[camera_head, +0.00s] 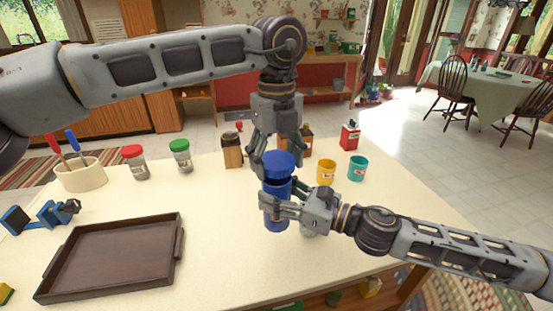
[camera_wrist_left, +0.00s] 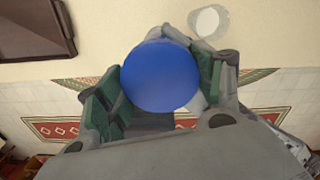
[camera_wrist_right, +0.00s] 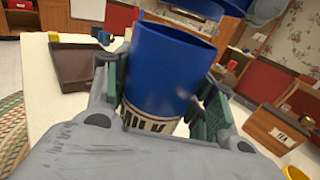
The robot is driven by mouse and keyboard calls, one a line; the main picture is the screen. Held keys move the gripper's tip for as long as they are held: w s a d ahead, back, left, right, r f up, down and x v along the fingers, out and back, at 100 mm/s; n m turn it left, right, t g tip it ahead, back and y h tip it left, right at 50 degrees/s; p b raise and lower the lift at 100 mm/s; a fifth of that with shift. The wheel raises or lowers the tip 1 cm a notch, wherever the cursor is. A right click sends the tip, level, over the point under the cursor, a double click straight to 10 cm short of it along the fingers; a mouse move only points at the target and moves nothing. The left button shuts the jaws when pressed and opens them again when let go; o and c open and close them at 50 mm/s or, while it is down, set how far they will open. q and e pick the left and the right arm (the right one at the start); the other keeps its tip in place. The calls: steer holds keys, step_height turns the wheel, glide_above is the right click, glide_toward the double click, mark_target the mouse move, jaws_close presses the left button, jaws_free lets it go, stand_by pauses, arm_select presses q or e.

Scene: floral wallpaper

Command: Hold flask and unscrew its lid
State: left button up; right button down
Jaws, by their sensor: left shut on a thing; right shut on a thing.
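The blue flask (camera_head: 278,188) stands upright, held above or at the table. Its label shows partly in the right wrist view (camera_wrist_right: 150,122). My right gripper (camera_head: 270,210) is shut around the flask's body from the right. The blue lid (camera_head: 279,160) is over the flask's top; it fills the middle of the left wrist view (camera_wrist_left: 160,76). My left gripper (camera_head: 268,162) comes from above and is shut on the lid's sides.
A dark wooden tray (camera_head: 48,289) lies front left. A yellow mug (camera_head: 326,173), teal mug (camera_head: 357,170) and red tin (camera_head: 349,138) stand right.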

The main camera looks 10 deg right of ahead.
mark_target(276, 159)
arm_select(q)
steer(key=shift+r, duration=2)
